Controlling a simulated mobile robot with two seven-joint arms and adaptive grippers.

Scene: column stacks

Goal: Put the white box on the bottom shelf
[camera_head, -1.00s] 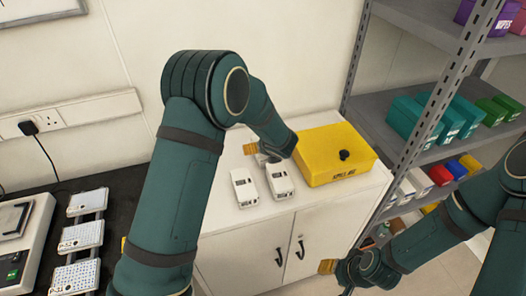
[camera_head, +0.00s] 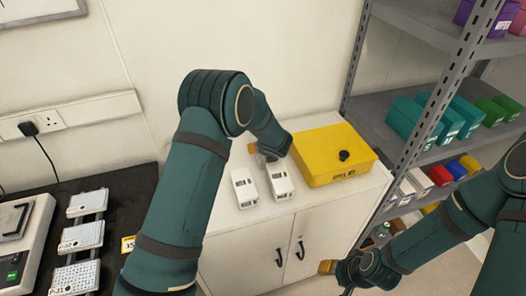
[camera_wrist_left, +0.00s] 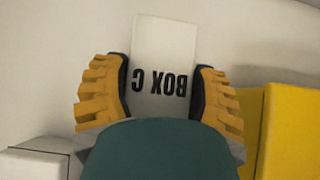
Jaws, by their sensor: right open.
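In the left wrist view a white box (camera_wrist_left: 163,70) marked BOX C, its text upside down, sits between the two fingers of my left gripper (camera_wrist_left: 163,98). Both dark pads appear flush with its sides. In the head view this gripper (camera_head: 262,153), partly hidden by my arm, is at the far end of the right one of two white boxes on the cabinet. The left white box (camera_head: 244,190) stands beside it. The shelf rack (camera_head: 375,118) is at the right; its lowest level is mostly hidden. My right gripper (camera_head: 336,269) is open and empty in front of the cabinet.
A yellow box (camera_head: 325,165) with a black knob stands close to the right of the white boxes. Teal boxes (camera_head: 405,115) and smaller coloured boxes fill parts of the shelves. Trays (camera_head: 82,237) and a device lie on the dark bench at left.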

